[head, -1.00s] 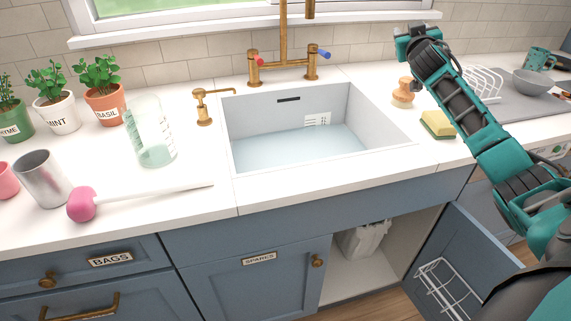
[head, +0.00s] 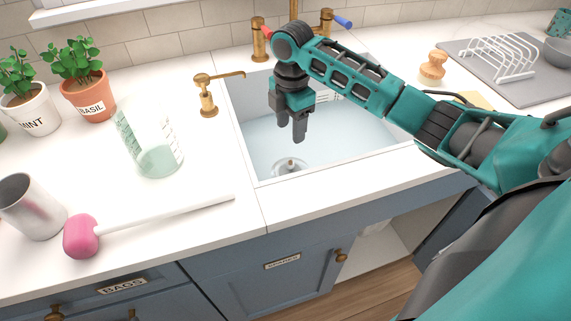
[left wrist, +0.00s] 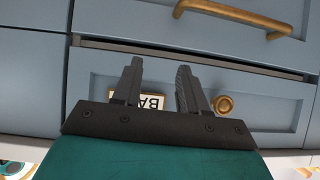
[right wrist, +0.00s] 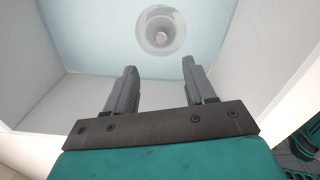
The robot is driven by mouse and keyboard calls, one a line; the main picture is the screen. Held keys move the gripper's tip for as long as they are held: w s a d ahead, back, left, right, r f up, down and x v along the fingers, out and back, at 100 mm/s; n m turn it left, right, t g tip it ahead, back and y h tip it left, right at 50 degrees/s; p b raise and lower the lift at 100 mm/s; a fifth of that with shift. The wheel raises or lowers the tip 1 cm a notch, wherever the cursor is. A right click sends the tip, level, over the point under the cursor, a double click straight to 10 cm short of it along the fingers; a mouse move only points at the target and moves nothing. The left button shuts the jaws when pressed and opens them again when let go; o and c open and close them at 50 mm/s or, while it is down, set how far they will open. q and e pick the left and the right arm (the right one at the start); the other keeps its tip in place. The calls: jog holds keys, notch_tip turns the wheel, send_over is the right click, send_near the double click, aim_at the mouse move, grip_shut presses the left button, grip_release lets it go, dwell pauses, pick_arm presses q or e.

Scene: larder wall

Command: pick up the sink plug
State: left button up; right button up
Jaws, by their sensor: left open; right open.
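The sink plug (head: 290,165) sits in the round drain at the bottom of the white sink (head: 252,150). In the right wrist view the plug (right wrist: 161,37) shows as a small pale knob in the drain ring, beyond my fingertips. My right gripper (head: 290,138) is open and empty, pointing down into the sink above the plug and apart from it. It also shows in the right wrist view (right wrist: 160,65). My left gripper (left wrist: 155,65) is open and empty in front of the blue drawer fronts. It is not visible in the head view.
The sink walls surround my right gripper. A brass soap dispenser (head: 208,95) and a glass jug (head: 150,140) stand left of the sink. A scrubbing brush (head: 432,67) and a dish rack (head: 495,55) are on the right.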

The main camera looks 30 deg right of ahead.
send_over(291, 163)
notch_tip(291, 163, down, 6)
jog(key=shift+f+b, duration=0.1)
jog(key=shift+b, duration=0.3)
jog(key=shift+w+f+b, duration=0.1)
jog(key=shift+f+b, duration=0.4)
jog(key=shift+f, duration=2.65)
pick_arm(q)
jog(key=shift+s+d+f, duration=0.1)
jog(key=shift+s+f, duration=0.05)
jog(key=shift+f, duration=0.35)
jog(key=shift+s+d+f, duration=0.1)
jog(key=shift+s+f, duration=0.05)
jog(key=shift+f, duration=0.35)
jog(key=shift+w, duration=0.1)
pick_arm(e)
jog(key=c, duration=0.3)
grip_shut()
pick_arm(q)
jog(key=shift+a, duration=0.1)
